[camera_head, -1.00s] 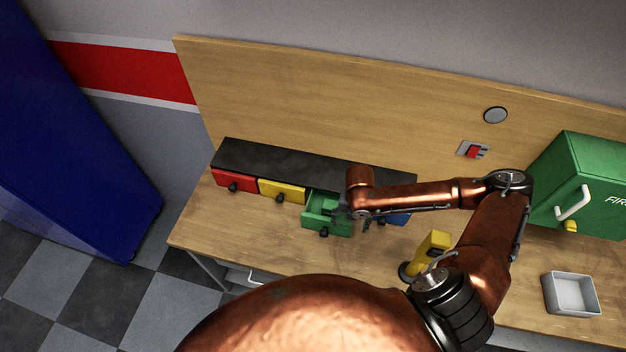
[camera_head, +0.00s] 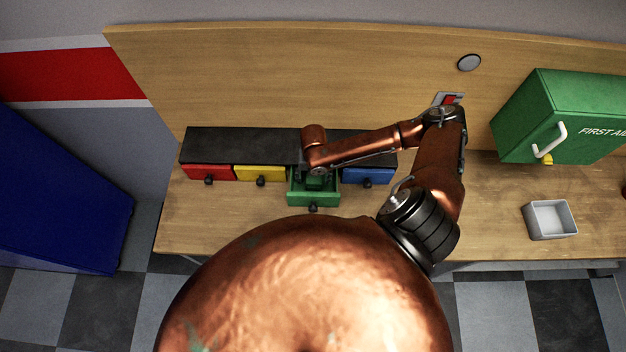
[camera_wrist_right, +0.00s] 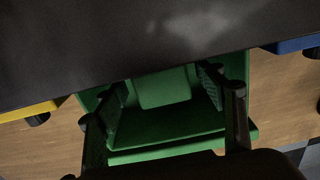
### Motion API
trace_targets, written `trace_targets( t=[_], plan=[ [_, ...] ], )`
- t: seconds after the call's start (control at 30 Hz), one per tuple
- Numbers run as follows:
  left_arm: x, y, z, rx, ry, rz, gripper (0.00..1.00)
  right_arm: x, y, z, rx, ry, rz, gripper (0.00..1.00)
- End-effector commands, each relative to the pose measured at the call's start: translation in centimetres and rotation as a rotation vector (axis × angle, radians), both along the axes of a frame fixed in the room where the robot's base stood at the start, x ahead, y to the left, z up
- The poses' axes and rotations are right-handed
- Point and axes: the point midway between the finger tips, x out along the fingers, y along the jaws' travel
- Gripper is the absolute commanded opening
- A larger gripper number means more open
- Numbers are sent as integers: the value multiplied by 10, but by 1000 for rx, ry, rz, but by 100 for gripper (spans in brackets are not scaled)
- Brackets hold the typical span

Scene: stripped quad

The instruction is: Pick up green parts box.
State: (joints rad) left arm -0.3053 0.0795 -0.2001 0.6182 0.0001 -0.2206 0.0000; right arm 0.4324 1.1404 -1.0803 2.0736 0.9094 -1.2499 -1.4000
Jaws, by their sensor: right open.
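A small green parts box (camera_wrist_right: 165,88) lies inside the pulled-out green drawer (camera_head: 314,199), close under the dark top of the drawer unit. It also shows in the head view (camera_head: 317,183), partly covered by my right arm. My right gripper (camera_wrist_right: 162,86) reaches down into the drawer with its fingers apart, one on each side of the box. Whether the fingers touch the box, I cannot tell. In the head view the right gripper (camera_head: 313,174) is mostly hidden under its own wrist. My left gripper is not in view.
The drawer unit (camera_head: 240,146) has red (camera_head: 207,173), yellow (camera_head: 260,174) and blue (camera_head: 367,176) drawers, all shut. A green first aid cabinet (camera_head: 550,110) and a grey tray (camera_head: 550,219) stand to the right. Bench front left is bare.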

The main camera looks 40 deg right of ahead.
Motion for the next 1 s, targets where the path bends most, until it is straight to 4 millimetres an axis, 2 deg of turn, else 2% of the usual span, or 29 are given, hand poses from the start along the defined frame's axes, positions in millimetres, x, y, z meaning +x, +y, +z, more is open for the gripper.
trace_targets(
  t=[0.13, 0.37, 1.0],
  plan=[
    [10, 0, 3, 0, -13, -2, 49, -1, 0, -12, -1, 2, 1, 64],
    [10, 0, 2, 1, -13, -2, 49, 0, 1, -13, -2, 1, 3, 64],
    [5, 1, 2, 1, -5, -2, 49, 0, 0, -13, -2, 1, 3, 20]
  ],
)
